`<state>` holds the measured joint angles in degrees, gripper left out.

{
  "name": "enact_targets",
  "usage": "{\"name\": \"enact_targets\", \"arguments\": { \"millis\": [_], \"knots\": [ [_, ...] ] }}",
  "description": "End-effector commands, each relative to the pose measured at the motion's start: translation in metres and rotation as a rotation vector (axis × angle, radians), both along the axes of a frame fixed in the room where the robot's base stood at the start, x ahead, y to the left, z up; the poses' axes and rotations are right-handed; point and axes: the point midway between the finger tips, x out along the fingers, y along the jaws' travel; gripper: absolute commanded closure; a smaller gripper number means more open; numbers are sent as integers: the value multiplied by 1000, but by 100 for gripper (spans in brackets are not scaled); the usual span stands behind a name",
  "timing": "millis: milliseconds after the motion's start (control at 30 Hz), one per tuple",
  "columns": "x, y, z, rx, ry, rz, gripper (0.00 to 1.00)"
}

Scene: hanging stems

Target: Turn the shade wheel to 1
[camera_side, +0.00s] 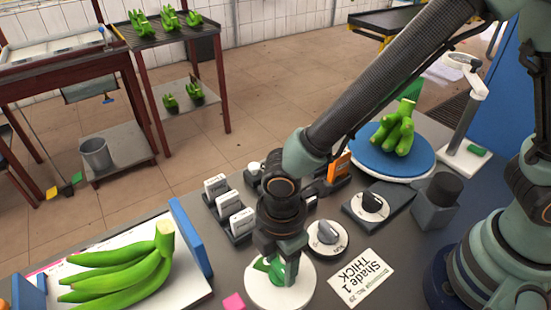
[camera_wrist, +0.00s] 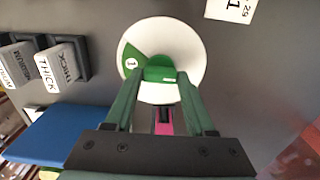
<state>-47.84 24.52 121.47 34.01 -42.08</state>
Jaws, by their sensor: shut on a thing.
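The shade wheel (camera_side: 296,292) is a white disc on the grey table, and it also shows in the wrist view (camera_wrist: 187,40). It has a green wedge marked 1 (camera_wrist: 133,62) left of centre in the wrist view. A darker green piece, seemingly its grip tab (camera_wrist: 158,74), stands by the middle. My gripper (camera_side: 279,272) is over the wheel with its fingers pointing down, and is shut on the green tab. In the wrist view its fingers (camera_wrist: 158,85) meet the tab from both sides. A card (camera_side: 360,278) reading "Shade 1 THICK" lies right of the wheel.
Labelled blocks (camera_side: 229,204) stand behind left. Bananas (camera_side: 120,277) lie on a white tray at left; more (camera_side: 396,132) rest on a blue disc (camera_side: 365,160).

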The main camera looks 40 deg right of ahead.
Motion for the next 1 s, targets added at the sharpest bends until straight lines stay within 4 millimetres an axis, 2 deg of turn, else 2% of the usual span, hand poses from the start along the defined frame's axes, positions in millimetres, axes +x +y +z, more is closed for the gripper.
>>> {"name": "enact_targets", "arguments": {
  "millis": [367,400,433,467,800,1000],
  "knots": [
    [0,0,-1,-1,0,2,100],
    [0,0,-1,-1,1,2,30],
    [0,0,-1,-1,1,2,18],
    [0,0,-1,-1,1,2,15],
    [0,0,2,1,0,1,15],
    [1,1,22,4,-3,1,15]
  ]
}}
